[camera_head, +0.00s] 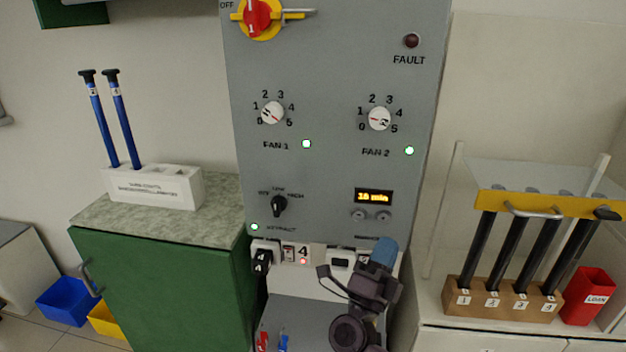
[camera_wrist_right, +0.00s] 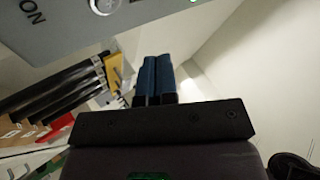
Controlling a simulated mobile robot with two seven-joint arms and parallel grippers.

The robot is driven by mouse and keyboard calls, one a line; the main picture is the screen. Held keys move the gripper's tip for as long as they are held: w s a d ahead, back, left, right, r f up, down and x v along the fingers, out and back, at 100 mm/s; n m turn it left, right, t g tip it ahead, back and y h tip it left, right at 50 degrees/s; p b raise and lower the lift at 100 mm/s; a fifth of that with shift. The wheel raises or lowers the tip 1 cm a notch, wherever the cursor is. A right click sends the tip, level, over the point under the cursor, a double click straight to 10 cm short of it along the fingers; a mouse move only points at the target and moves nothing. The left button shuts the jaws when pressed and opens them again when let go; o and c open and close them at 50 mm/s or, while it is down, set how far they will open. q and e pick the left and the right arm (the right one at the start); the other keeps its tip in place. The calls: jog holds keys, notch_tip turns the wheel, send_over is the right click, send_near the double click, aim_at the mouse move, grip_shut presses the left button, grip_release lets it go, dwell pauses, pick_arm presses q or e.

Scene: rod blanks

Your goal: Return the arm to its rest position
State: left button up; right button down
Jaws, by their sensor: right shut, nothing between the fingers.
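My right gripper (camera_head: 384,250) reaches up in front of the lower part of the grey control panel (camera_head: 335,170). I cannot tell whether the fingertips touch the panel. My right arm hides part of the area below the panel. My left gripper is in neither view.
A wooden block (camera_head: 500,300) with several black rods stands on the right counter under a clear sheet with a yellow bar (camera_head: 545,206). A red LOAN box (camera_head: 588,296) is beside it. At left, a white holder (camera_head: 153,186) with two blue rods stands on a green cabinet (camera_head: 165,285).

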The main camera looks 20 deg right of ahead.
jog(key=w+a+n+t+y, duration=0.3)
jog(key=a+n+t+y, duration=0.15)
jog(key=n+y, duration=0.35)
jog(key=w+a+n+t+y, duration=0.25)
jog(key=n+t+y, duration=0.25)
jog(key=n+y, duration=0.35)
notch_tip(320, 180, down, 8)
jog(key=s+a+n+g+y, duration=0.2)
jog(key=a+n+g+y, duration=0.15)
jog(key=n+y, duration=0.4)
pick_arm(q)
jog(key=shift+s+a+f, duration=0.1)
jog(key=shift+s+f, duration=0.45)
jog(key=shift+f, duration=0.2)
pick_arm(e)
jog(key=s+d+f+n+g+h, duration=0.1)
jog(key=s+d+f+g, duration=0.2)
jog(key=s+f, duration=0.6)
jog(key=s+d+f+n+g+h, duration=0.1)
jog(key=s+d+f+n+g, duration=0.1)
jog(key=s+f+g, duration=0.5)
jog(key=s+d+f, duration=0.1)
jog(key=s+f, duration=0.2)
jog(key=s, duration=0.3)
jog(key=shift+d+f+n+h, duration=0.25)
jog(key=shift+d+n+h, duration=0.05)
jog(key=shift+h, duration=0.1)
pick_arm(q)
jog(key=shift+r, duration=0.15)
